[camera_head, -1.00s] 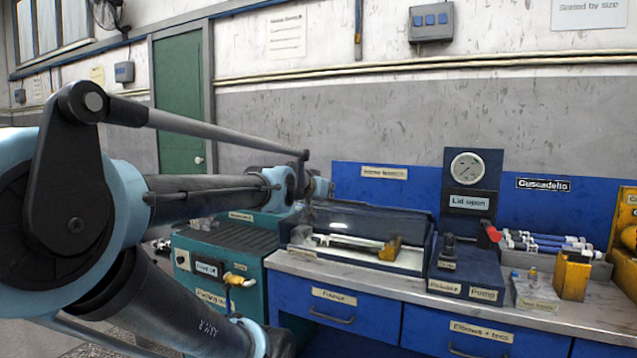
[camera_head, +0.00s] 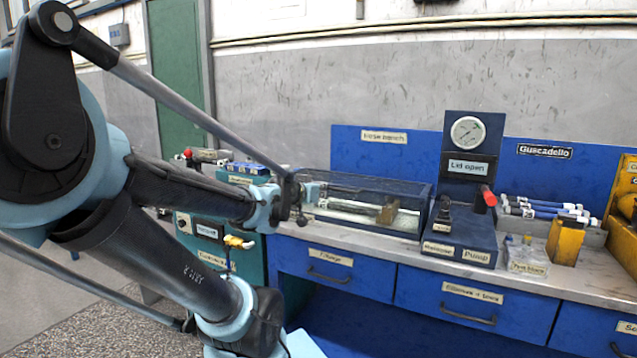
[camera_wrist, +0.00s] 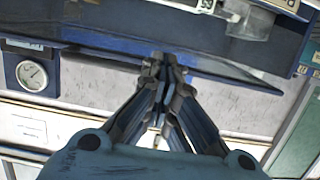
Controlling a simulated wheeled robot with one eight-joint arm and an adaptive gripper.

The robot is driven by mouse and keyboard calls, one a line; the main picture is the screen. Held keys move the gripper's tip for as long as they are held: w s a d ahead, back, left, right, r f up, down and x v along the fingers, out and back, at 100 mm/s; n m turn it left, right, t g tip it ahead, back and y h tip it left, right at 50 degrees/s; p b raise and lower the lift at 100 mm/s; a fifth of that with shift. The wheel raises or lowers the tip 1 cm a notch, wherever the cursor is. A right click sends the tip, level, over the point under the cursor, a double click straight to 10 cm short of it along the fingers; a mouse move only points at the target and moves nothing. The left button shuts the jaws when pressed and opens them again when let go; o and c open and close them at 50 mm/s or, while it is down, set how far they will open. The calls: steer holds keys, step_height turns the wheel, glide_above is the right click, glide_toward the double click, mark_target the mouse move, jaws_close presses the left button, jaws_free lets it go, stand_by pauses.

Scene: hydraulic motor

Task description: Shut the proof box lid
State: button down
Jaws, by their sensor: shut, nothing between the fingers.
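The proof box (camera_head: 350,222) is a blue-framed tray on the bench, with a rod and a brass-coloured block in it. Its dark-edged clear lid (camera_head: 405,187) shows above the tray; I cannot tell its exact angle. The sign on the gauge post (camera_head: 469,167) reads "Lid open". In the wrist view my gripper (camera_wrist: 165,62) is shut and empty, its tips overlapping the dark edge of the lid panel (camera_wrist: 235,72); touch cannot be told. In the head view my gripper is at the box's left end, mostly hidden by my wrist.
The pump unit (camera_head: 462,238) with a red-tipped lever (camera_head: 488,195) stands right of the box. Farther right are a rack of blue-and-white tubes (camera_head: 545,210) and a yellow block (camera_head: 565,242). A teal cabinet (camera_head: 250,257) stands left, below my forearm.

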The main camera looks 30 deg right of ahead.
steer(key=shift+f, duration=0.7)
steer(key=shift+r, duration=0.15)
